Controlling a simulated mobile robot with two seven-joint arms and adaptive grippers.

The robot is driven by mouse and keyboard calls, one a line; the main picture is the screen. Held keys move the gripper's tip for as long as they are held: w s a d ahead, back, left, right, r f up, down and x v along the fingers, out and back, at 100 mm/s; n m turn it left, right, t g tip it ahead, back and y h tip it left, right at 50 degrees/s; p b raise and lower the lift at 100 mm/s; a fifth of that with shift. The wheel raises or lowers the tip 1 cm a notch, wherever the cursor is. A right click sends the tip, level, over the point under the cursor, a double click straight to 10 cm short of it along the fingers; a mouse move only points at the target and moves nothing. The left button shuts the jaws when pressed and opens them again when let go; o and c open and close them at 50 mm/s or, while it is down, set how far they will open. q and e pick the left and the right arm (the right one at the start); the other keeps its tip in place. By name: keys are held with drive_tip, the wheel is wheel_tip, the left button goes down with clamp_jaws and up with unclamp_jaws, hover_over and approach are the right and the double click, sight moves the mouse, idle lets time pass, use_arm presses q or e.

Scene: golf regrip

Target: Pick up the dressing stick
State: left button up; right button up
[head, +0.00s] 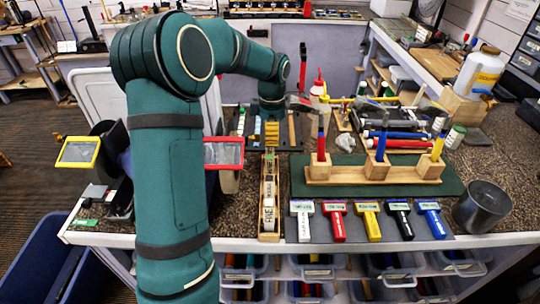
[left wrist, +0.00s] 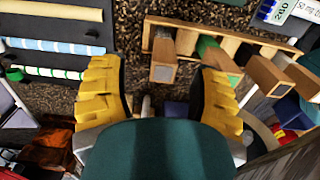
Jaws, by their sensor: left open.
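I cannot tell for sure which piece is the dressing stick. In the left wrist view a wooden rack (left wrist: 240,38) holds several square-ended sticks or blocks. A brown-ended one (left wrist: 164,62) shows between and beyond my fingertips, apart from them. A larger brown-ended block (left wrist: 268,76) stands to its right. My left gripper (left wrist: 162,78) is open and empty, its yellow fingers spread wide. In the head view my left gripper (head: 271,133) points down over the bench, behind a narrow wooden tray (head: 269,225) with lettered pieces. My right gripper is not in view.
A green mat (head: 470,185) carries a wooden stand (head: 345,177) with coloured upright pieces. Coloured labelled tools (head: 374,222) lie along the front edge. A metal cup (head: 484,208) stands at right. A grinder with wheels (head: 230,180) is left of the gripper, partly behind my arm.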

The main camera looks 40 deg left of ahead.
use_arm(q)
drive_tip(key=f, duration=0.4)
drive_tip(key=shift+s+a+b, duration=0.1)
drive_tip(key=shift+s+b, duration=0.25)
drive_tip(key=shift+s, duration=0.05)
drive_tip(key=shift+f, duration=0.35)
clamp_jaws()
